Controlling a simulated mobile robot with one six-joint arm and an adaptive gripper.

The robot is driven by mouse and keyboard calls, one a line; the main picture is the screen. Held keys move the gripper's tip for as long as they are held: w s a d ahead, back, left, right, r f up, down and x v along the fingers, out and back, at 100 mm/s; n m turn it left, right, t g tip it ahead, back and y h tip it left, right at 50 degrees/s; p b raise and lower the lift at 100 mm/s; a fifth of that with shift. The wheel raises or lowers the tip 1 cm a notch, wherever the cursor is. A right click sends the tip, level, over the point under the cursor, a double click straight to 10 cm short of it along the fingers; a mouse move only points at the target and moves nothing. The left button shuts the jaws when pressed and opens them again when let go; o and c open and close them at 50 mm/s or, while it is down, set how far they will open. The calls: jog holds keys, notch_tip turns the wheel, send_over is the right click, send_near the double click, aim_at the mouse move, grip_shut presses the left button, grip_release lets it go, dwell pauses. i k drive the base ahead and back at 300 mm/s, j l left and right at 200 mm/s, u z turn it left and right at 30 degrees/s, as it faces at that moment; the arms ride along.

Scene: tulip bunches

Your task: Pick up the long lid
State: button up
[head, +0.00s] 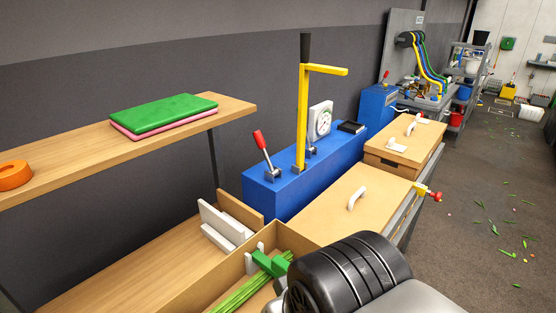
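Two light wooden lids or box tops show in the head view, and I cannot tell which is the long one. The nearer, broad top (383,190) lies flat in the middle right and carries one white arched handle (356,198). The farther lid (424,138) lies flat on a wooden box behind it and carries two white fittings, one of them an arched handle (411,128). My own black ribbed arm part covers the front edge of the nearer top. My gripper's fingers do not show.
A blue machine (290,190) with a yellow lever (302,120) stands beside the nearer top. An open wooden bin (187,295) holds green stems (245,290). A shelf (75,160) bears green and pink boards (165,110). The floor (455,220) at right has scattered green scraps.

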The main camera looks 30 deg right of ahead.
aim_at(367, 197)
jog(key=k+l+z, duration=0.1)
jog(key=z, duration=1.15)
jog(key=u, duration=1.45)
jog(key=z, duration=1.45)
jog(key=i+l+u, duration=0.3)
jog(key=l, duration=0.4)
jog(key=l+u, duration=0.3)
jog(key=l, duration=0.35)
jog(key=i+l+u, duration=0.1)
jog(key=l+u, duration=0.25)
jog(key=l, duration=0.4)
jog(key=i+l+u, duration=0.2)
jog(key=i, duration=0.3)
jog(key=i+u, duration=0.25)
jog(key=i, duration=0.2)
